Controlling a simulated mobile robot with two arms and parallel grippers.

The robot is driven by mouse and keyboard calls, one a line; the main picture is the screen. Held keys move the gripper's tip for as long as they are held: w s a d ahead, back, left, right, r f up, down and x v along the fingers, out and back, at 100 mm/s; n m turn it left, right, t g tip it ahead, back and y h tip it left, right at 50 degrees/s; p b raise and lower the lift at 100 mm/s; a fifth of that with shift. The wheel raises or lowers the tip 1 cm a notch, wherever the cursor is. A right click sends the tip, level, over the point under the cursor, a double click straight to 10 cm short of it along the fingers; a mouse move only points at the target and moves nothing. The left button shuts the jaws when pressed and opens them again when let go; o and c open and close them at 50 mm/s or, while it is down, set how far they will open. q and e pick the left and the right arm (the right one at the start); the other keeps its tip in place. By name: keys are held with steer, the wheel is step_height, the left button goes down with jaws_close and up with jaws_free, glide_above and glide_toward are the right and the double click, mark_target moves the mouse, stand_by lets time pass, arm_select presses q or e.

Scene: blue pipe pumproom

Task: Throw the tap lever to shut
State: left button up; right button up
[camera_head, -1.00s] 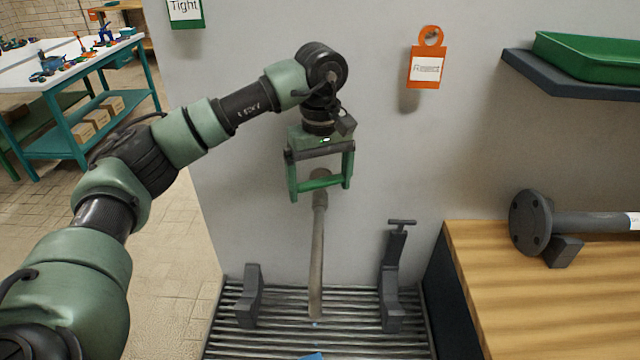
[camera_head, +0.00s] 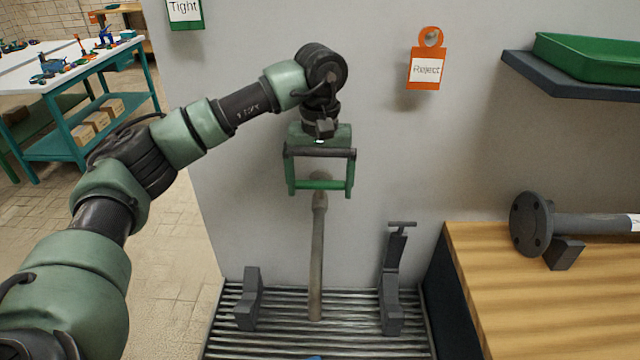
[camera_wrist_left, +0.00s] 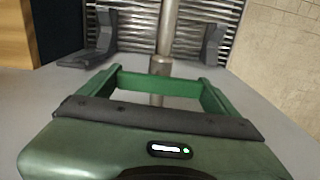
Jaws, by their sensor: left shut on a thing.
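The gripper is shut on the tap's lever, but the fingers hide much of the contact, and I cannot tell the lever's exact shape. My right gripper is not in view.
A ribbed grate (camera_head: 275,325) lies below the pipe, with a grey bracket (camera_head: 248,295) on the left and another (camera_head: 392,285) on the right. A wooden bench (camera_head: 530,310) with a flanged pipe (camera_head: 532,223) stands right. An orange Reject tag (camera_head: 426,70) hangs on the wall.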

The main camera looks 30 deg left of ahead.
mark_target(320, 182)
arm_select(q)
steer(key=shift+r, duration=0.1)
steer(key=o, duration=1.1)
step_height(320, 182, up, 8)
steer(key=shift+f, duration=0.1)
